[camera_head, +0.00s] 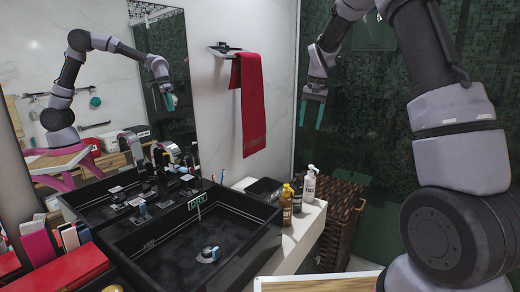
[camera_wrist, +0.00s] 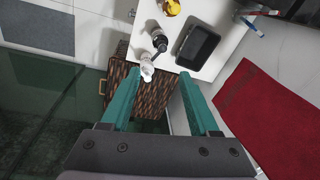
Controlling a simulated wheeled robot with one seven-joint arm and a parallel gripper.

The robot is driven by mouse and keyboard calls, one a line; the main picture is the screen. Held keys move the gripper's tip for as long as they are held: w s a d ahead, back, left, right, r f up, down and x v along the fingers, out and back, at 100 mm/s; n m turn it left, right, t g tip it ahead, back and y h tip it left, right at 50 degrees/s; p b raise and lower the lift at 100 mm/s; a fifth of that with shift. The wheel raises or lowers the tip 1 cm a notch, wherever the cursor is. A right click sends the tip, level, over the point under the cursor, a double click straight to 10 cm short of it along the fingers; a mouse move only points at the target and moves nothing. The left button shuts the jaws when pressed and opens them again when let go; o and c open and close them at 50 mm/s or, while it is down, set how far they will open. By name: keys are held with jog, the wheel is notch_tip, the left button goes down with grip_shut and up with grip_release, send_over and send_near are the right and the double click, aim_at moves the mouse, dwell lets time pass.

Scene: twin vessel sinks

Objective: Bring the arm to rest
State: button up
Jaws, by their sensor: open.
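My gripper (camera_head: 312,110) hangs from my raised arm in the head view, pointing down in front of the dark green tiled wall. It is open and holds nothing. In the wrist view its two teal fingers (camera_wrist: 158,100) stand well apart, with a woven basket and part of the white counter showing beyond them. The fingers touch nothing that I can see. My arm bends over at the right side of the head view.
A black vessel sink (camera_head: 240,215) stands on the counter. A red towel (camera_head: 250,105) hangs on the wall left of my gripper. A mirror (camera_head: 170,40) reflects my arm.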

jog(key=s+d+r+t+y, duration=0.1)
jog(key=s+d+r+t, duration=0.2)
jog(key=s+r, duration=1.2)
jog(key=s+f+t, duration=0.1)
jog(key=s+t, duration=0.1)
jog(key=s, duration=1.8)
jog(key=shift+s+d+t, duration=0.3)
jog(key=shift+d+t, duration=0.1)
jog(key=shift+d, duration=0.05)
